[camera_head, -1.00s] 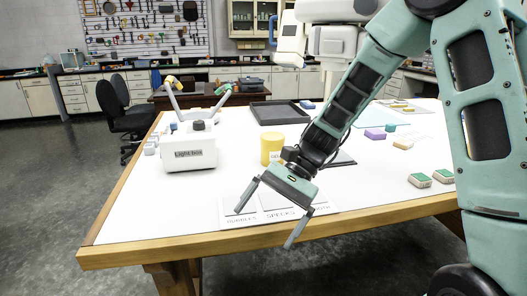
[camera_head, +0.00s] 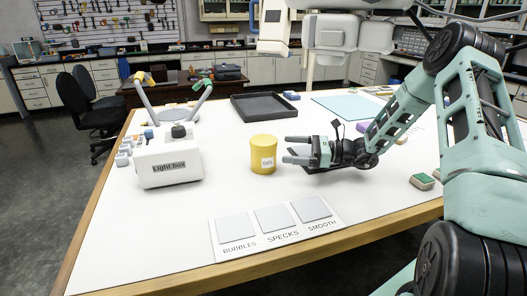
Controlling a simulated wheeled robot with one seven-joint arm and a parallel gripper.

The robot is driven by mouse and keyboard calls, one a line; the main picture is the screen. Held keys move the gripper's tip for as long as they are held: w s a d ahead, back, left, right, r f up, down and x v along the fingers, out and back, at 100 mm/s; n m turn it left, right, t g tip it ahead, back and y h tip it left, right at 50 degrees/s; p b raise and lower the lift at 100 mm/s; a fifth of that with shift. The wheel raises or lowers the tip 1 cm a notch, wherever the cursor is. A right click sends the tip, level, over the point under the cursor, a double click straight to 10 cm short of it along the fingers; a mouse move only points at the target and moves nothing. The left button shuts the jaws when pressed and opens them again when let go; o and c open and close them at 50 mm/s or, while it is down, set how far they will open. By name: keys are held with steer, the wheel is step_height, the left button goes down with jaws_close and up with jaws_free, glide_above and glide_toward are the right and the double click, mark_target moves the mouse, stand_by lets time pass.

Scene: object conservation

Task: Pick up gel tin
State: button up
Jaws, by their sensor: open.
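The gel tin (camera_head: 262,154) is a yellow cylinder with a white label on its front. It stands upright on the white table, near the middle of the view. My gripper (camera_head: 288,149) is just right of the tin, low over the table, with its fingers pointing left towards it. The jaws are open and nothing is between them. A small gap seems to show between the fingertips and the tin.
A white light box (camera_head: 169,162) with two lamp arms stands left of the tin. A black tray (camera_head: 270,106) lies behind. A sample card (camera_head: 277,228) marked BUBBLES, SPECKS and SMOOTH lies at the front edge. A small green-topped block (camera_head: 422,181) lies to the right.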

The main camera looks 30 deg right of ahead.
mark_target(259, 146)
steer(key=x, duration=0.4)
steer(key=shift+w+a+p, duration=0.2)
steer(key=shift+a+p, duration=0.1)
steer(key=shift+p, duration=0.1)
steer(key=shift+r+p+x, duration=0.2)
steer(key=shift+p+x, duration=0.8)
steer(key=shift+x, duration=1.7)
steer(key=c, duration=1.4)
